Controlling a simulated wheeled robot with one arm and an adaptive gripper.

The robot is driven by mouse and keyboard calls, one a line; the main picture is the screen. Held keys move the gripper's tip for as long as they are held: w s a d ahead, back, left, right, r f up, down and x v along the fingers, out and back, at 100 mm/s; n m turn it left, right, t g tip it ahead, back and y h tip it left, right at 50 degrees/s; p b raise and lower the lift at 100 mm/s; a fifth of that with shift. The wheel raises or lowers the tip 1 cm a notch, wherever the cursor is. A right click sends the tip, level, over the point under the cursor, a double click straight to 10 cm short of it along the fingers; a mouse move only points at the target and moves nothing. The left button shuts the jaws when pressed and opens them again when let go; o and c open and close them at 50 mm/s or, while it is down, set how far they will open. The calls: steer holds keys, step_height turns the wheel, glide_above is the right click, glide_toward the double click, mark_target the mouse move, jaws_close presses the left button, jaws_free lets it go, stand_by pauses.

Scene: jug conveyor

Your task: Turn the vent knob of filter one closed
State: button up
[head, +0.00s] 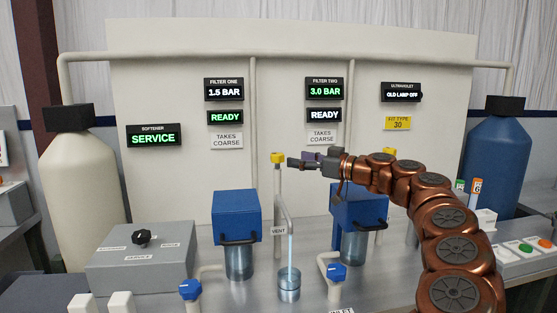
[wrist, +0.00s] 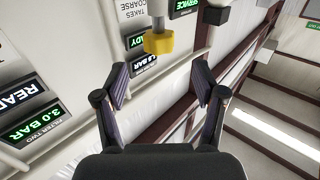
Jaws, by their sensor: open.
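The yellow vent knob (head: 277,157) of filter one tops a thin pale pipe above the "VENT" label (head: 278,231). A stream of water runs from the vent spout into a clear cup (head: 289,290). Filter one is the blue-topped housing (head: 236,214) at left. My gripper (head: 291,162) is just right of the knob in the head view, pointing toward it. In the wrist view my gripper (wrist: 160,78) has its fingers spread and empty, with the yellow knob (wrist: 158,43) beyond the fingertips, apart from them.
Filter two's blue housing (head: 350,208) is partly hidden by my arm; another yellow knob (head: 389,152) shows behind the arm. Blue valve handles (head: 190,290) (head: 337,272) stand at the front. A grey box (head: 140,262) with a black knob is at left. Filter one's display (head: 224,91) reads 1.5 BAR.

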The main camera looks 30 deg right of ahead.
mark_target(284, 157)
steer(key=shift+p+x, duration=0.95)
steer(key=shift+x, duration=2.9)
steer(key=shift+d, duration=0.1)
steer(key=c, duration=1.2)
